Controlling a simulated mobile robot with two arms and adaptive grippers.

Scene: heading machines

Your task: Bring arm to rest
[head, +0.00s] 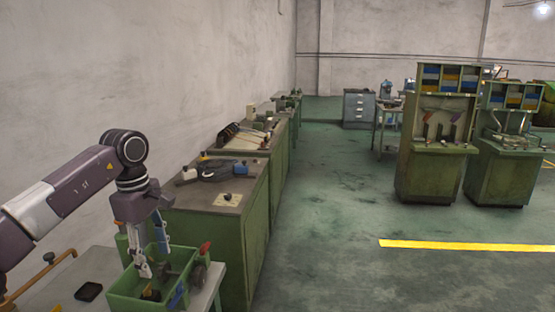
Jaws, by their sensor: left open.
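My left arm comes in from the left, and its gripper (153,262) points down over a green bin (125,297). The gripper is open, and its fingertips are at or just above the bin's opening. The bin stands on a grey tabletop (70,283) and holds several small parts, with blue and red pieces at its right side. I cannot tell whether the fingers touch anything inside. My right gripper is not in view.
A green bench (262,210) with cables and tools stands right behind the bin, along the left wall. A small black tray (88,291) lies left of the bin. Green workstations (430,172) stand at the right. The floor (340,220) between is clear, with a yellow line (465,246).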

